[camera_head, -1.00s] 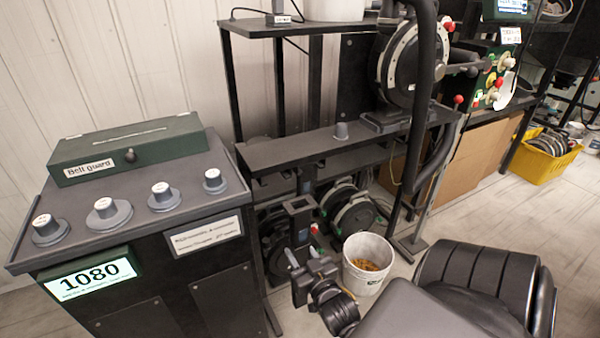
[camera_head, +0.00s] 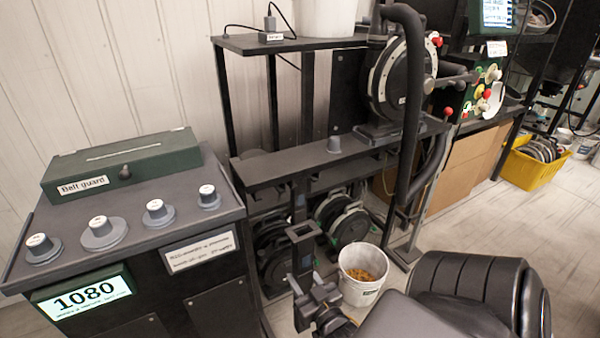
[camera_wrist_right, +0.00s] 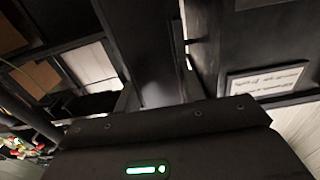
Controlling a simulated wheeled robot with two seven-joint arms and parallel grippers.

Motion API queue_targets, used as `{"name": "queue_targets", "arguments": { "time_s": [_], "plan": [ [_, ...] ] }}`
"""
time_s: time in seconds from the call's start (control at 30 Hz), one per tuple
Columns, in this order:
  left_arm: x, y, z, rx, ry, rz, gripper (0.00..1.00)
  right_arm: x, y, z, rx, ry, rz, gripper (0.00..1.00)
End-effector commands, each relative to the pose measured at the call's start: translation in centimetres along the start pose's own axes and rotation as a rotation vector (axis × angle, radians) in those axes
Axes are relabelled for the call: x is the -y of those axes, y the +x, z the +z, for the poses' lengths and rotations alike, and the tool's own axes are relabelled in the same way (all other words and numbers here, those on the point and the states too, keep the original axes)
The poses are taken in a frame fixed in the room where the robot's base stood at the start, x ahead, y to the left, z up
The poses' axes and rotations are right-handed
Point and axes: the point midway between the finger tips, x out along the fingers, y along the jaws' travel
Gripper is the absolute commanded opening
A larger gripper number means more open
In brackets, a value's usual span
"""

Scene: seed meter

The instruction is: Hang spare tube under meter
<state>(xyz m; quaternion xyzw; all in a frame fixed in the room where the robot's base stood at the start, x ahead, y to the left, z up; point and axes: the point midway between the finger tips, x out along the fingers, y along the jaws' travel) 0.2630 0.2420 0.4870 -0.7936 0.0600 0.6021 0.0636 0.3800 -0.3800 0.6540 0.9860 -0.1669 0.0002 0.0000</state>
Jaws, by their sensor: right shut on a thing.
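The seed meter (camera_head: 401,80) is a round black housing with a pale ring, standing on the rack's bench at upper centre. My right gripper (camera_head: 302,292) is low in front of the rack, left of the white bucket. It is shut on a dark square tube (camera_head: 302,238), which stands roughly upright with its open end up. In the right wrist view the tube (camera_wrist_right: 150,50) runs away from my gripper's dark body; the fingertips are hidden there. The tube is apart from the meter, below and left of it. My left gripper is out of view.
A console (camera_head: 150,245) with knobs and a green Belt guard box (camera_head: 120,163) stands at left. Spare round meters (camera_head: 343,222) sit on the rack's lower level. A white bucket (camera_head: 358,290) stands on the floor. A thick black hose (camera_head: 412,120) hangs before the meter.

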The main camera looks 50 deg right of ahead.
Motion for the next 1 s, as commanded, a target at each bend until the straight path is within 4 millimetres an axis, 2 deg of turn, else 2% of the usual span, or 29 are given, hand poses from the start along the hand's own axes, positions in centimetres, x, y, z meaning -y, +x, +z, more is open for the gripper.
{"name": "queue_targets", "arguments": {
  "time_s": [1.0],
  "plan": [
    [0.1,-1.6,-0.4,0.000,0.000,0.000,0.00,0.0,-5.5,-0.1,0.001,0.001,0.001,0.10]
  ]
}}
